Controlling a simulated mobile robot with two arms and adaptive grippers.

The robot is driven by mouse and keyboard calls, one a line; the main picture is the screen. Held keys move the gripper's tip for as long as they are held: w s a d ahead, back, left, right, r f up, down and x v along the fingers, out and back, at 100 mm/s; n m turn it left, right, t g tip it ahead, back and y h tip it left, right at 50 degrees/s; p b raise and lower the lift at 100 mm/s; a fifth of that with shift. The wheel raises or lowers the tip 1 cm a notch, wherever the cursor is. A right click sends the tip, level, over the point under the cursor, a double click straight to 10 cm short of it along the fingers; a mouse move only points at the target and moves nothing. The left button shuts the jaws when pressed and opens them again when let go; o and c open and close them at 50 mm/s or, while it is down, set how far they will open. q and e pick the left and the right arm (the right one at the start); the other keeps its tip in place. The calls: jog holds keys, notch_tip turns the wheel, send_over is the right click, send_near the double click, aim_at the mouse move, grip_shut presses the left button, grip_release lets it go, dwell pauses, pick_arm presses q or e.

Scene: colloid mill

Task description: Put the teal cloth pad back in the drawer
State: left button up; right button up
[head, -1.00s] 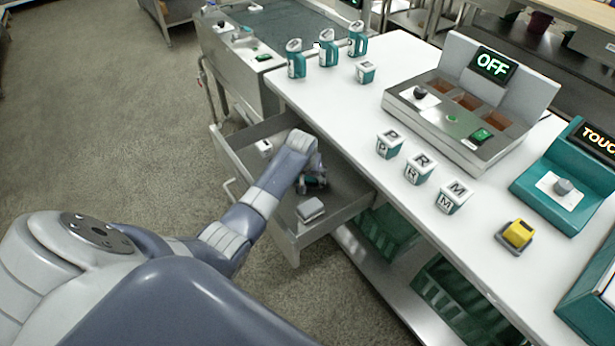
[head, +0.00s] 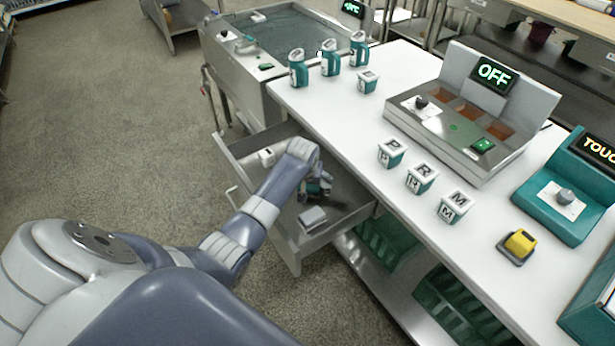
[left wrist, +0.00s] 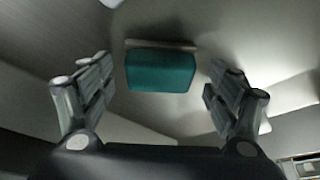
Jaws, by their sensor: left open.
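The teal cloth pad (left wrist: 160,72) shows in the left wrist view as a teal block with a thin greyish strip along its far edge. My left gripper (left wrist: 162,84) is open, with one finger on each side of the pad and gaps between. In the head view my left gripper (head: 318,188) points down inside the open drawer (head: 335,230), below the counter's left edge. A bit of teal shows by the fingers there, but I cannot clearly tell pad from gripper. My right gripper is not in view.
A grey-white block (head: 312,217) lies in the drawer near my gripper, and a white one (head: 266,157) lies at its far end. The white counter (head: 345,118) overhangs the drawer's right side and bears teal bottles, lettered cups and machines.

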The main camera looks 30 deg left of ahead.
pick_arm(q)
jog(key=p+v, duration=0.1)
jog(key=v, duration=1)
jog(key=shift+s, duration=0.15)
